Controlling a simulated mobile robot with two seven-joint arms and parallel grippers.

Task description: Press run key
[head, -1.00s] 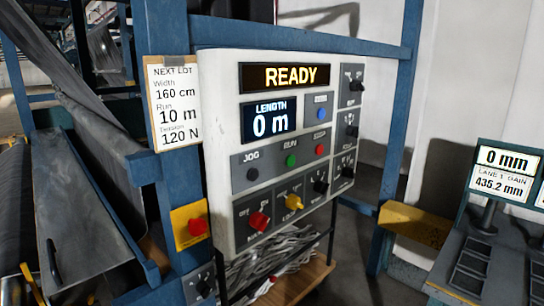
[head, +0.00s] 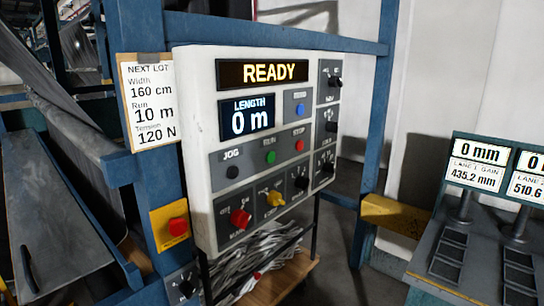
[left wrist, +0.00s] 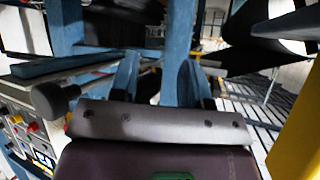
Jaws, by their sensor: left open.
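The green run key (head: 270,157) sits under a small label in the middle row of the white control panel (head: 197,130) in the head view. A black jog key (head: 232,172) is to its left and a red stop key (head: 299,146) to its right. The amber display (head: 262,72) reads READY and the length display (head: 247,117) reads 0 m. In the left wrist view my left gripper (left wrist: 160,75) is open, its two fingers apart with nothing seen between them. The panel's side with knobs (left wrist: 30,128) shows at that view's left edge. Neither gripper shows in the head view.
A lot card (head: 149,105) reads width 160 cm, run 10 m, tension 120 N. A red button on a yellow plate (head: 157,236) is at the panel's lower left. Blue frame posts (head: 377,120) flank the panel. A gauge console (head: 460,220) stands at right.

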